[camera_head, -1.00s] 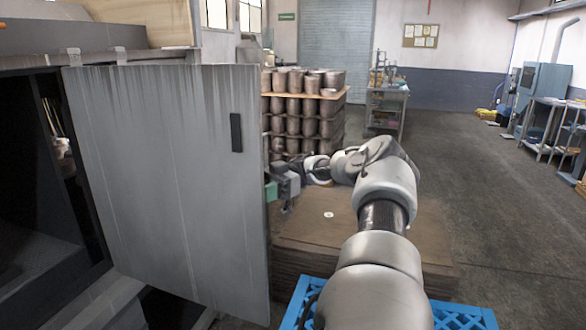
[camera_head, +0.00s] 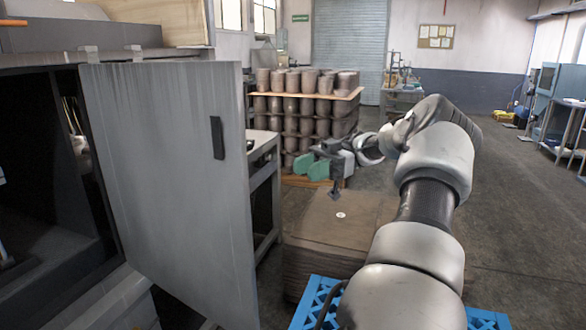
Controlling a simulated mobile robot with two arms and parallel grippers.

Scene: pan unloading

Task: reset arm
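My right arm comes in from the lower right. The door is open and has a dark handle (camera_head: 217,138). My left arm and gripper are not in view.
A dark cabinet interior (camera_head: 40,230) opens at the left. Brown stacked sheets (camera_head: 335,228) lie below my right gripper, on a blue pallet (camera_head: 315,295). Stacked pots (camera_head: 305,105) stand behind. Open floor (camera_head: 510,210) lies to the right.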

